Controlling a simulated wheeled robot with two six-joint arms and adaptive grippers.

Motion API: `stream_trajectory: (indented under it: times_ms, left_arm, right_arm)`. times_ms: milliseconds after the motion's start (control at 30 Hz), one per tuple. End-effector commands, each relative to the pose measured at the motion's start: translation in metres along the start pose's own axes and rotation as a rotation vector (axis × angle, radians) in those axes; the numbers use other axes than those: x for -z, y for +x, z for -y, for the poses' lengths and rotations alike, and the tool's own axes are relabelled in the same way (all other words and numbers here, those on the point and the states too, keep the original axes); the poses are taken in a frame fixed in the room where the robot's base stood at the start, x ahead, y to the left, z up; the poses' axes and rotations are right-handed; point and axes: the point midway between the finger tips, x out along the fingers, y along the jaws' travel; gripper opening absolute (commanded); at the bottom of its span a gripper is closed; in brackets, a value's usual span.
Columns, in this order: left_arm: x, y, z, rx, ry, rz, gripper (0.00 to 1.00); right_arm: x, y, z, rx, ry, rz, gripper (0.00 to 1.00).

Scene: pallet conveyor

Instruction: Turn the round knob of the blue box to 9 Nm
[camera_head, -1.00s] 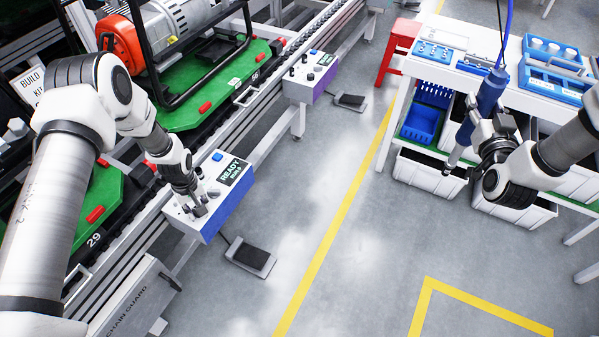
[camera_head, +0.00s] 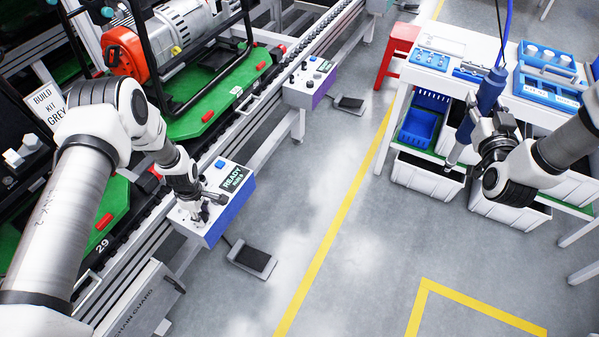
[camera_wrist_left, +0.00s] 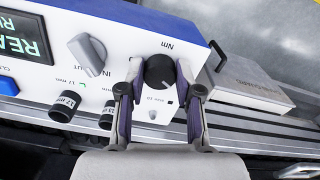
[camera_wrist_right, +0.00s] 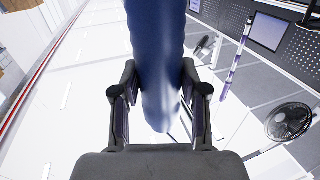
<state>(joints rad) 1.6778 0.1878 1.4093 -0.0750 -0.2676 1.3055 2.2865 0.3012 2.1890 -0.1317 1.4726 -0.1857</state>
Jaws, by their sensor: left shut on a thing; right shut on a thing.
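The blue box (camera_head: 229,214) has a white top panel with a READY display (camera_head: 236,178), which also shows in the left wrist view (camera_wrist_left: 22,38). Its black round knob (camera_wrist_left: 159,71), beside the mark Nm, sits between the fingers of my left gripper (camera_wrist_left: 159,88), which is shut on it. The knob's pointer and scale are mostly hidden by the fingers, so I cannot read the setting. In the head view my left gripper (camera_head: 201,212) is over the box's near end. My right gripper (camera_head: 477,148) is shut on a blue hanging tool (camera_wrist_right: 155,60) beside the white bench.
On the panel are a grey lever knob (camera_wrist_left: 87,54), black knobs (camera_wrist_left: 65,106) and a blue button (camera_head: 220,164). The conveyor with green pallets (camera_head: 100,215) runs behind the box. A foot pedal (camera_head: 252,258) lies on the floor. A second box (camera_head: 308,82) stands farther along.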

Motion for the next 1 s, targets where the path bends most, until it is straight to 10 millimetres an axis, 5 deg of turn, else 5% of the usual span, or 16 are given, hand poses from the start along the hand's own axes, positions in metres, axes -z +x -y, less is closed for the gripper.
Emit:
stream_trajectory:
  times_ms: [500, 533, 600, 1000]
  left_arm:
    - [0.0012, -0.0004, -0.0009, -0.003, -0.022, -0.001, 0.0]
    - [0.0013, -0.0004, -0.0009, -0.003, -0.022, -0.001, 0.45]
    - [0.0011, -0.0003, -0.0008, -0.002, -0.022, -0.001, 0.59]
    - [0.001, -0.0097, -0.001, -0.002, -0.02, 0.0, 0.59]
  right_arm:
    - [0.0008, 0.0, -0.0005, -0.002, 0.001, 0.001, 0.0]
    - [0.0009, 0.0, -0.0005, -0.002, 0.001, 0.001, 0.0]
    - [0.0009, 0.0, -0.0005, -0.002, 0.001, 0.001, 0.0]
    - [0.0009, 0.0, -0.0005, -0.002, 0.001, 0.001, 0.0]
